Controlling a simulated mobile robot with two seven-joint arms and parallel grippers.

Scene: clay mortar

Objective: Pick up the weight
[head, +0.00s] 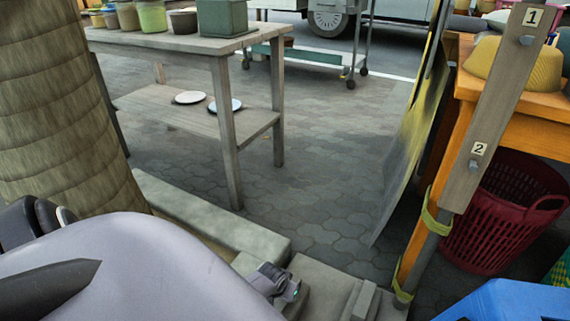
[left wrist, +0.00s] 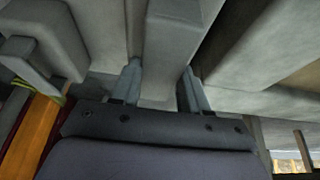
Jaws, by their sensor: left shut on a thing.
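The weight appears to be a grey stone-like block (left wrist: 162,50), seen between my fingers in the left wrist view. My left gripper (left wrist: 160,82) is shut on it, one finger on each side. In the head view my left gripper (head: 287,288) is low at the bottom centre, by grey blocks on the paving. My arm and gripper hide part of that spot, so I cannot tell there which part is held or whether it is lifted. My right gripper is not in view.
A long grey kerb-like block (head: 215,222) lies left of the gripper. A post with labels 1 and 2 (head: 490,110) leans at right, before a red basket (head: 505,215). A wooden table (head: 205,45) stands behind. Paving (head: 320,180) between is clear.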

